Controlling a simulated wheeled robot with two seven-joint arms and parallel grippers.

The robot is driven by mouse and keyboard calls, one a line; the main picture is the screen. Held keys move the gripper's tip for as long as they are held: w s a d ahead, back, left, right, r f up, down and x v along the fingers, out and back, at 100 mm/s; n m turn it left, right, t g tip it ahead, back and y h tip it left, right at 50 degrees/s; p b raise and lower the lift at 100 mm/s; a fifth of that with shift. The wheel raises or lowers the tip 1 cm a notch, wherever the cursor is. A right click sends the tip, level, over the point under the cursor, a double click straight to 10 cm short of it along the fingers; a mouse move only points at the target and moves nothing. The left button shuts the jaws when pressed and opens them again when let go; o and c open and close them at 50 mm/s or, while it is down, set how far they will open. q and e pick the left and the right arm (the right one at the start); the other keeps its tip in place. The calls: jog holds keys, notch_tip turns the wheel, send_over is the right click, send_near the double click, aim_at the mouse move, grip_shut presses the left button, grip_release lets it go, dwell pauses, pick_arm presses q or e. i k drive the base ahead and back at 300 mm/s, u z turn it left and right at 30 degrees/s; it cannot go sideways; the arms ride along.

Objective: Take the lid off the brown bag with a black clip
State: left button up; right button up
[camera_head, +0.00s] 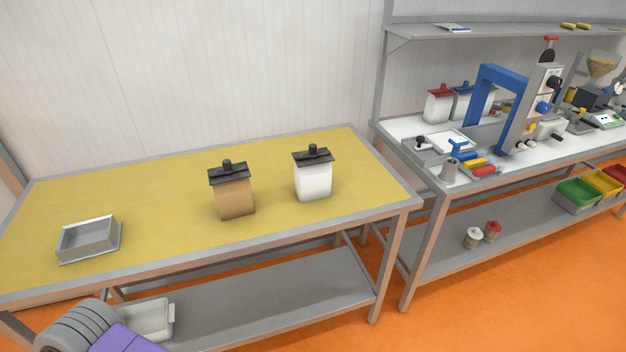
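The brown bag (234,198) stands upright on the yellow-topped table, a little right of the table's middle. A flat black lid or clip (229,175) with a small knob covers its top. A white bag (313,182) with a similar black top (313,156) stands to its right, apart from it. Neither gripper shows in the head view, and nothing touches either bag.
A grey metal tray (119,246) sits at the left of the yellow table (160,190). The tabletop between tray and brown bag is clear. A second bench (402,131) at the right holds a blue-framed machine (472,100), more bags and tools.

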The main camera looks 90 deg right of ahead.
aim_at(233, 198)
jog(key=z, duration=2.9)
